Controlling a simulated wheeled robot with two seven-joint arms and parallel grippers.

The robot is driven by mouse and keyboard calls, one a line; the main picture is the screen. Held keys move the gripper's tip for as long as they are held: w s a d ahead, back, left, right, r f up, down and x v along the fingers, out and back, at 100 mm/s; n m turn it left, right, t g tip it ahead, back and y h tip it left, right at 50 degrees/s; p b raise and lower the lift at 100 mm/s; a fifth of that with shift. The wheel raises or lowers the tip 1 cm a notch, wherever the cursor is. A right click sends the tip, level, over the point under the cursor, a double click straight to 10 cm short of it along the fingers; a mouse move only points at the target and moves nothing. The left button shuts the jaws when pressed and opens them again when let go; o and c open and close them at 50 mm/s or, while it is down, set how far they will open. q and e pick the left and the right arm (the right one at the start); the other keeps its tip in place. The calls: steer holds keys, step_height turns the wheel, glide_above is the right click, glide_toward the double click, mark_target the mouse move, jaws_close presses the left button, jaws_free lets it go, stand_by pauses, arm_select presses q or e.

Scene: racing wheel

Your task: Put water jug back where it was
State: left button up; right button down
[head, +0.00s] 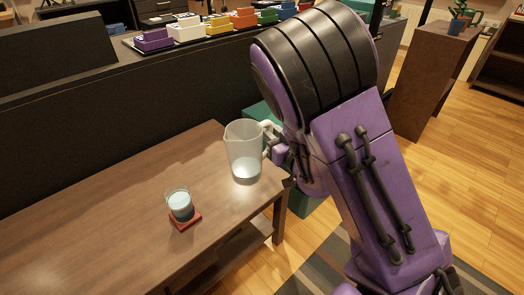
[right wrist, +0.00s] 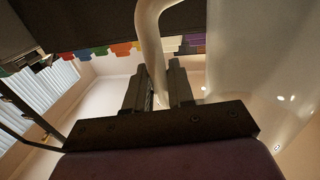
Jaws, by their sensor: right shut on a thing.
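The water jug (head: 243,150) is clear with a little liquid at its bottom. It is upright at the right end of the wooden table (head: 100,230); I cannot tell whether its base touches the tabletop. My right gripper (head: 274,148) is at the jug's right side, on its handle. In the right wrist view my gripper's two fingers (right wrist: 160,88) are closed around the pale handle (right wrist: 153,40), and the jug's body (right wrist: 245,75) fills the right side. My left gripper is not in view.
A glass of pale liquid (head: 180,203) stands on a red coaster (head: 186,220), left of and nearer than the jug. A dark counter behind holds a row of coloured boxes (head: 187,27). A green box (head: 262,112) stands beyond the table's right end. The table's left part is clear.

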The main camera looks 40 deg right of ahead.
steer(key=w+d+f+b, duration=0.4)
steer(key=w+f+b, duration=0.1)
steer(key=w+f, duration=0.4)
steer(key=shift+d+f, duration=0.2)
steer(key=shift+f, duration=1.15)
steer(key=c, duration=1)
jaws_free()
steer(key=s, duration=0.4)
steer(key=s+a+p, duration=0.1)
steer(key=s, duration=0.7)
steer(key=shift+a+r, duration=0.2)
steer(key=shift+r, duration=0.05)
